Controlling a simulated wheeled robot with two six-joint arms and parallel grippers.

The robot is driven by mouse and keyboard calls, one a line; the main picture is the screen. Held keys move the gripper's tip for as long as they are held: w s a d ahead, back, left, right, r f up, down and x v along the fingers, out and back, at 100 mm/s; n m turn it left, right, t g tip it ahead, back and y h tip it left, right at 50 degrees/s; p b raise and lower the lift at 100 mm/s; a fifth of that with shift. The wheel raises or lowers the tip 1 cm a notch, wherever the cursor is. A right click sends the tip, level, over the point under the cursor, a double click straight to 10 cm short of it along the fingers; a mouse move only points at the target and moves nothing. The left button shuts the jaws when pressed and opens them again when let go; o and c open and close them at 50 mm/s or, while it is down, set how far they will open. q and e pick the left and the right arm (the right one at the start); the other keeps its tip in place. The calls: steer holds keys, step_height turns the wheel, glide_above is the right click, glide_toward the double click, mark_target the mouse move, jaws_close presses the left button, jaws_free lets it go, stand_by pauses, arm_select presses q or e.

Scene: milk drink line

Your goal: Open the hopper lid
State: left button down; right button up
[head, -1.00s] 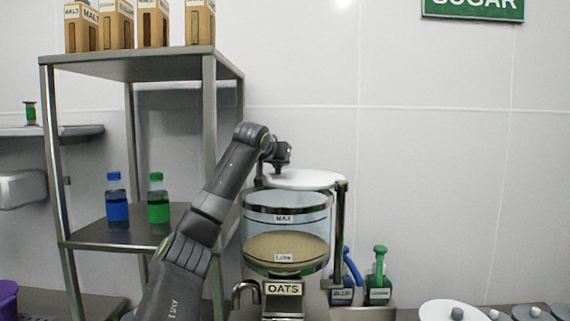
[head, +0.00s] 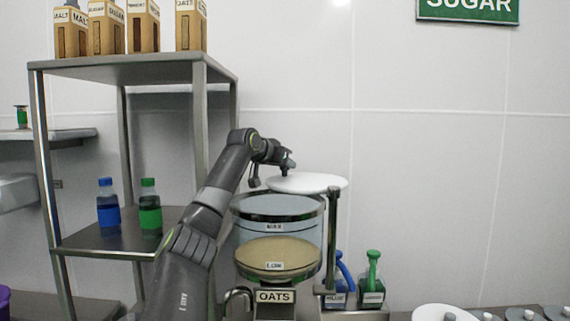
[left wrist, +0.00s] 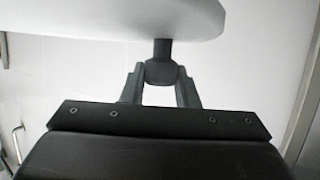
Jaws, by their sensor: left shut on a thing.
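The hopper (head: 278,238) is a clear drum labelled OATS, with grain in its lower part. Its white round lid (head: 318,183) is above the drum's rim and shifted to the right, beside the dark upright post (head: 332,225). The opening of the drum shows below the lid. My left gripper (head: 284,167) is at the lid's left top side. In the left wrist view, my left gripper (left wrist: 160,80) is shut on the dark lid knob (left wrist: 161,70), with the white lid (left wrist: 120,18) beyond it. My right gripper is not in view.
A metal shelf rack (head: 135,70) with cartons on top and a blue bottle (head: 108,207) and green bottle (head: 150,208) stands left of my arm. Blue (head: 340,290) and green (head: 372,285) dispensers stand right of the hopper.

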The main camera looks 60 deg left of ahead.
arm_select(q)
steer(key=c, duration=1.5)
jaws_free()
steer(key=shift+f, duration=0.2)
steer(key=o, duration=0.4)
steer(key=shift+w+a, duration=0.1)
steer(key=shift+a, duration=0.05)
steer(key=shift+s+d+r+b, duration=0.2)
steer(key=shift+s+d+b, duration=0.05)
steer(key=shift+s+b, duration=0.3)
steer(key=b+v, duration=0.5)
steer(key=v, duration=0.5)
steer(key=shift+s+r, duration=0.25)
steer(key=shift+s, duration=0.05)
